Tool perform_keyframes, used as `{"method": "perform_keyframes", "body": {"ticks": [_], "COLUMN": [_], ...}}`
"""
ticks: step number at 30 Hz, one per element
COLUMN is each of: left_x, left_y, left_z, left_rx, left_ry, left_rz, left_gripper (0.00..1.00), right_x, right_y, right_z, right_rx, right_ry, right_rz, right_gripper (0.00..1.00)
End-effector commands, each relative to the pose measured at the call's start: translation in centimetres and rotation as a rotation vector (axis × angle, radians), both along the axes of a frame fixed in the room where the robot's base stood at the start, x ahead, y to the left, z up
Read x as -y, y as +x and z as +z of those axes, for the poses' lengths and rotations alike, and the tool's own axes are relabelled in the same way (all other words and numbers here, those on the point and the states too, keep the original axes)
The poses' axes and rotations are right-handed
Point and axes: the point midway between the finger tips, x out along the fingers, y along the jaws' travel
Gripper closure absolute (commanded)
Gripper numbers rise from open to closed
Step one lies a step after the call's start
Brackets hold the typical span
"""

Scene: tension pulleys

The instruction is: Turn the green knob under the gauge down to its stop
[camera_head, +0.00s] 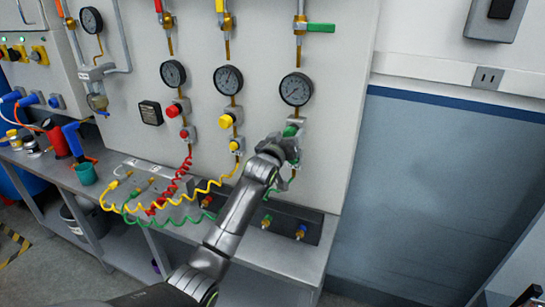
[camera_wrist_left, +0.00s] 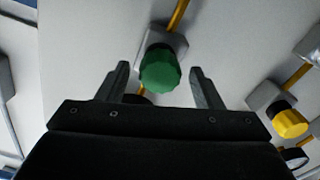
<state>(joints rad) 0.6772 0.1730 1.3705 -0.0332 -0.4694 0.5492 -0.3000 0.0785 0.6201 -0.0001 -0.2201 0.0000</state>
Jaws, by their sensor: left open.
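The green knob (camera_head: 291,131) sits on a grey valve block on the panel, below the rightmost gauge (camera_head: 296,89) of the middle row. My left gripper (camera_head: 288,143) is right at the knob, partly covering it and the block from below. In the left wrist view the faceted green knob (camera_wrist_left: 160,72) shows between the two spread fingers of my left gripper (camera_wrist_left: 159,70), with a visible gap on each side. I cannot tell whether the fingertips reach past its face. The jaws are open and hold nothing. My right gripper is not in view.
A yellow knob (camera_head: 226,121) and a red knob (camera_head: 174,111) sit to the left under their own gauges. Coiled red, yellow and green hoses hang below over the bench. A green-handled valve (camera_head: 320,28) is above the gauge. The panel right of the knob is bare.

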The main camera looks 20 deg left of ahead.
Motion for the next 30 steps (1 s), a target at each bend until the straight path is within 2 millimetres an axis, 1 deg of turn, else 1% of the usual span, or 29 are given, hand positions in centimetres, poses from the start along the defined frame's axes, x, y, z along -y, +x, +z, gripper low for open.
{"method": "perform_keyframes", "body": {"ticks": [14,24,30], "left_x": [-0.2,-0.4,-0.5], "left_y": [-6.7,-12.1,-14.8], "left_z": [-0.2,-0.2,-0.2], "left_rx": [0.000,0.000,-0.001], "left_ry": [-0.001,-0.001,-0.001], "left_rz": [-0.001,-0.001,0.000], "left_gripper": [0.40,0.40,0.40], "right_x": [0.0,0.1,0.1], "right_y": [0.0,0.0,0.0], "right_z": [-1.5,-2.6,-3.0], "right_rx": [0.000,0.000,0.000], "right_ry": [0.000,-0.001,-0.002], "right_rz": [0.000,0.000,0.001], "right_gripper": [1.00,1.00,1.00]}}
